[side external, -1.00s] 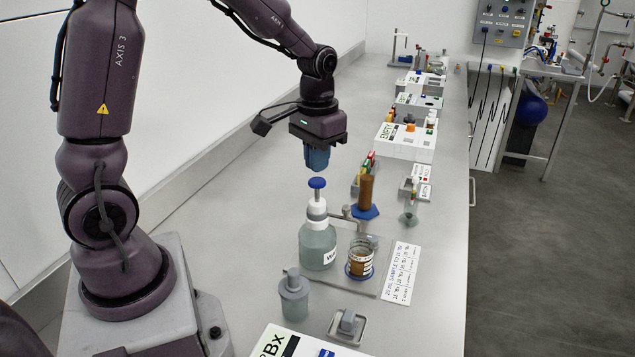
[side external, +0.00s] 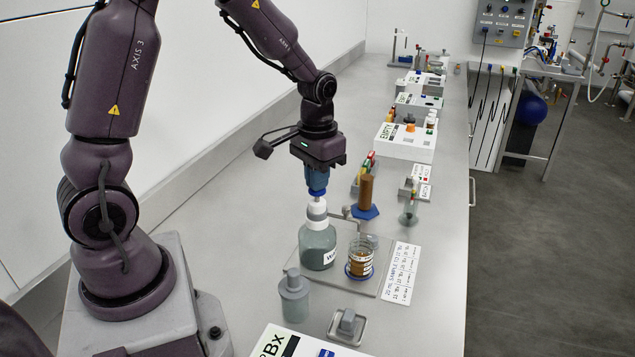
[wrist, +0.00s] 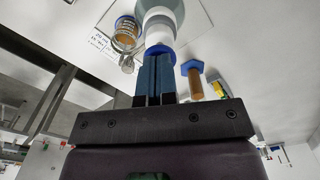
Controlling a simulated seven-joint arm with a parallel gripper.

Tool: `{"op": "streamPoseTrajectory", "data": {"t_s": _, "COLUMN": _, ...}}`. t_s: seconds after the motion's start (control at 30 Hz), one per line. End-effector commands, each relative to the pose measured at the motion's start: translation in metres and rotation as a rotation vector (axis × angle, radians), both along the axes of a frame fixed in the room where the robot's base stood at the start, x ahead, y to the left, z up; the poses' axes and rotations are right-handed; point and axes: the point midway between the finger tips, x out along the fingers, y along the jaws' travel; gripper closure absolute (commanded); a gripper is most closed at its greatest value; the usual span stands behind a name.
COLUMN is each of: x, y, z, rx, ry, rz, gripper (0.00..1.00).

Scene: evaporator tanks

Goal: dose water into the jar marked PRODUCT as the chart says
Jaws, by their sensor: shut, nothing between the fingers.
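The water bottle (side external: 318,247), a clear-grey dispenser with a white collar and a blue pump top, stands on a grey tray (side external: 366,284). Its spout (side external: 352,216) points right, toward the jar (side external: 360,260) of brown liquid beside it. The jar also shows in the wrist view (wrist: 125,33); its label is too small to read. The chart (side external: 400,273) is a white card right of the tray, its writing too small to read. My gripper (side external: 317,188) is shut and empty, its fingertips on or just above the blue pump top (wrist: 160,50), which they partly hide in the side view.
A grey lidded container (side external: 295,296) stands in front of the bottle. A brown cylinder on a blue base (side external: 367,196) stands behind the tray. A small glass vessel (side external: 409,212) is to its right. White boxes (side external: 405,142) line the back. The bench's left side is clear.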

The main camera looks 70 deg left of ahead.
Motion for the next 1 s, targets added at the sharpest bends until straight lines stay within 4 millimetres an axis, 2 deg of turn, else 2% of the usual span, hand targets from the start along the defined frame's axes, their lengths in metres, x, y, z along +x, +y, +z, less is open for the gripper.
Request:
{"op": "streamPoseTrajectory", "data": {"t_s": 0.27, "x": 0.0, "y": 0.0, "z": -0.013, "rx": -0.001, "ry": 0.002, "rz": 0.0, "gripper": 1.0}}
{"op": "streamPoseTrajectory", "data": {"t_s": 0.47, "x": 0.0, "y": 0.0, "z": -0.012, "rx": 0.0, "ry": 0.0, "rz": 0.0, "gripper": 1.0}}
{"op": "streamPoseTrajectory", "data": {"t_s": 1.0, "x": 0.001, "y": 0.0, "z": 0.03, "rx": 0.001, "ry": -0.003, "rz": 0.0, "gripper": 1.0}}
